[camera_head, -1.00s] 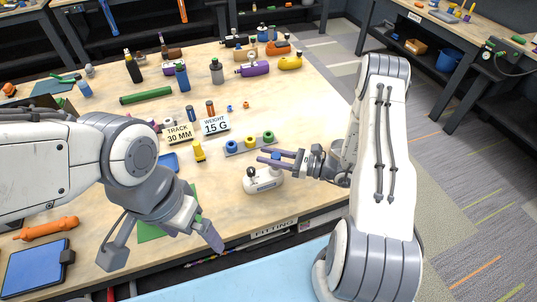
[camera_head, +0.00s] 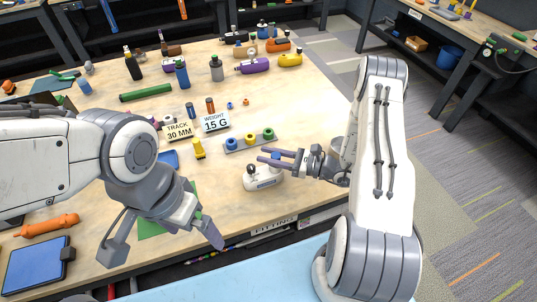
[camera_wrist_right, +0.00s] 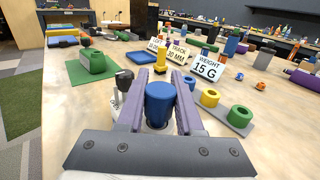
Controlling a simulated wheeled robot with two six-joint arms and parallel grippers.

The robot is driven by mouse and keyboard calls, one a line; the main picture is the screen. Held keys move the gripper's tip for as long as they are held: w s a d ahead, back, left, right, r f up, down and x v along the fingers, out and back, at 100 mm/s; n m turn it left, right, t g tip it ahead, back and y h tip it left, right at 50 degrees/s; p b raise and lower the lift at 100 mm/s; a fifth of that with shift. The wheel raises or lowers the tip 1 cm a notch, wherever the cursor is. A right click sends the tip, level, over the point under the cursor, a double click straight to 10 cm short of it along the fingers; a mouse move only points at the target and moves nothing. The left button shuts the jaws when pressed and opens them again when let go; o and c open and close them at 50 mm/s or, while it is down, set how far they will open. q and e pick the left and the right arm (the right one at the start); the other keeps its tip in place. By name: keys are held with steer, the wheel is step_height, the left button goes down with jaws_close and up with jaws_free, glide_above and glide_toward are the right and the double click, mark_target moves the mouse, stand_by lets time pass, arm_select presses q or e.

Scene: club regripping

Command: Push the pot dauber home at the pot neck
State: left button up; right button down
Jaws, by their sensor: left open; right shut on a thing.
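My right gripper (camera_head: 281,157) is shut on a blue, round-topped piece, which I take to be the pot dauber (camera_wrist_right: 160,100). In the right wrist view it stands upright between the two purple fingers (camera_wrist_right: 159,112). A small white pot unit (camera_head: 264,181) with a black knob on its left part sits directly below on the bench. My left gripper (camera_head: 207,228) is open and empty, left of the white unit near the bench's front edge.
A grey strip with blue, yellow and green rings (camera_head: 249,141) lies just behind. A yellow piece (camera_head: 198,149) and the "15 G" card (camera_head: 215,122) stand further left. A green mat (camera_head: 151,229) lies beside my left gripper. The bench right of the rings is clear.

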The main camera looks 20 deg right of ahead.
steer(key=shift+f, duration=0.1)
steer(key=shift+f, duration=0.15)
steer(key=shift+c, duration=2.4)
jaws_free()
